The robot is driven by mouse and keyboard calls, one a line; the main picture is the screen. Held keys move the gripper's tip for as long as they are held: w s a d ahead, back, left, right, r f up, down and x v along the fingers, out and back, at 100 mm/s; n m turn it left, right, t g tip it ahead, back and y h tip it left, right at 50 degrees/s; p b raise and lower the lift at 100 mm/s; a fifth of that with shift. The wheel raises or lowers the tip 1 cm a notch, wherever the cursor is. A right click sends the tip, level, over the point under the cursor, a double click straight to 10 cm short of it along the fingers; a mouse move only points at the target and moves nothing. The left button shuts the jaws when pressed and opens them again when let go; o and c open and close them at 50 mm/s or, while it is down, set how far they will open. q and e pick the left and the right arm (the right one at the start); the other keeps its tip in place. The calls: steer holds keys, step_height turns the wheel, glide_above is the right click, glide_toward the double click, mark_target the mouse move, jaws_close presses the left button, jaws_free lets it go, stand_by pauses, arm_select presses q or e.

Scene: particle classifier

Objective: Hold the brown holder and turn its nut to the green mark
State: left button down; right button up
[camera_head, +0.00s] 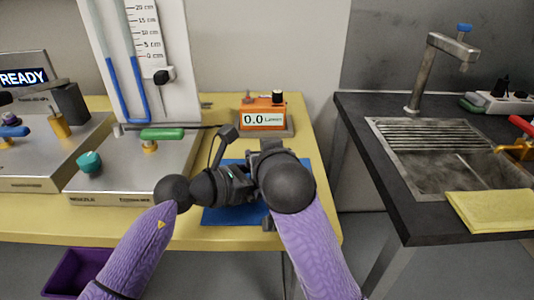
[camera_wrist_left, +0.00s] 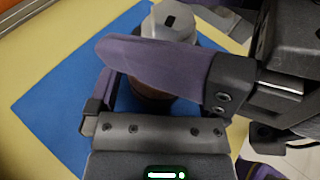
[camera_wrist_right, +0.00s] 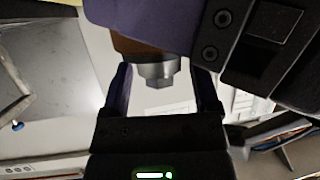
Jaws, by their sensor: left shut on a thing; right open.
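The brown holder (camera_wrist_left: 152,102) is gripped in my left gripper (camera_wrist_left: 128,78), whose purple finger crosses in front of it in the left wrist view. Its grey metal end (camera_wrist_left: 168,24) sticks out past that finger, with a dark slot on it. In the right wrist view the brown body (camera_wrist_right: 135,46) shows at the top, and the grey hex nut (camera_wrist_right: 160,74) points down from it. My right gripper (camera_wrist_right: 163,84) is open, with its fingers on either side of the nut and gaps between. In the head view my wrists hide the holder. I cannot make out a green mark.
A blue mat (camera_head: 228,216) lies on the yellow table (camera_head: 318,190) under my grippers. An orange meter (camera_head: 263,115) reading 0.0 stands behind them. A manometer board (camera_head: 150,95) and a needle station (camera_head: 120,190) are at the left. A dark sink counter (camera_head: 400,200) is at the right.

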steer(key=v, duration=1.2)
steer(key=shift+n+y, duration=0.7)
steer(key=x, duration=0.8)
steer(key=d+x, duration=0.1)
steer(key=x, duration=0.3)
steer(key=shift+f, duration=0.2)
steer(key=shift+c, duration=0.4)
